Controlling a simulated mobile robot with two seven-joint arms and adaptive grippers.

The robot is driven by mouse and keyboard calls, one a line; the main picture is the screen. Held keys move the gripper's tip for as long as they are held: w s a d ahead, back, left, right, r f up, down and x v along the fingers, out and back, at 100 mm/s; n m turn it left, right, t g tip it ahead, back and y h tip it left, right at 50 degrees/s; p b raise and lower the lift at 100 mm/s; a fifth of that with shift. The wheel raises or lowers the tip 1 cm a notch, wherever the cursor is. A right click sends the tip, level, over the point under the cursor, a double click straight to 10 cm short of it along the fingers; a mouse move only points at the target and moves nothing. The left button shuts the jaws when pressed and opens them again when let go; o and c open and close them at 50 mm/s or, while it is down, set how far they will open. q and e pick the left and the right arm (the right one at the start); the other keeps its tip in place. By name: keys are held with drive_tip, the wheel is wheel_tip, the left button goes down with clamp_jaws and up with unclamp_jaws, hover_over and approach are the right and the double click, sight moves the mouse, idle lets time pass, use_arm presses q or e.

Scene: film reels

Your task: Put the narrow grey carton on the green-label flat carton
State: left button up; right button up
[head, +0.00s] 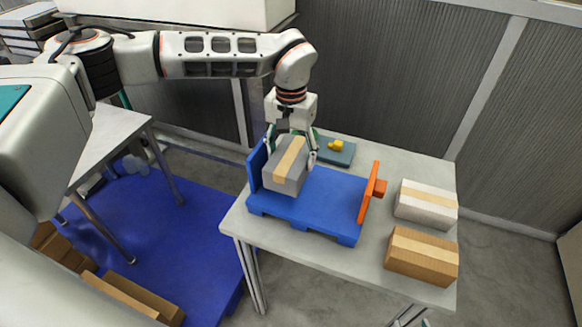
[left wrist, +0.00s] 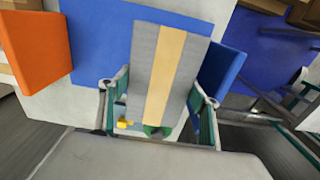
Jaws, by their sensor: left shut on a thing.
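The narrow grey carton (head: 270,168), with a tan tape strip along its top, is between the fingers of my left gripper (head: 291,146), which is shut on it. It is over the left part of a blue tray (head: 325,200); I cannot tell whether it touches the tray. In the left wrist view, the carton (left wrist: 143,75) sits between both fingers of the gripper (left wrist: 158,112). I cannot make out a green-label flat carton for certain. A small green patch (left wrist: 157,131) shows behind the grey carton. My right gripper is not in view.
The tray has a blue end wall at left and an orange end panel (head: 370,192) at right. A white carton (head: 428,203) and a brown carton (head: 422,256) stand to its right on the grey table (head: 290,247). A yellow item (head: 336,146) lies on a dark teal slab (head: 338,157) behind.

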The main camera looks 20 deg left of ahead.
use_arm(q)
drive_tip(key=shift+f, duration=2.2)
drive_tip(key=shift+f, duration=0.1)
drive_tip(key=o, duration=1.1)
drive_tip(key=shift+f, duration=0.1)
drive_tip(key=shift+c, duration=0.2)
drive_tip(key=shift+o, duration=0.3)
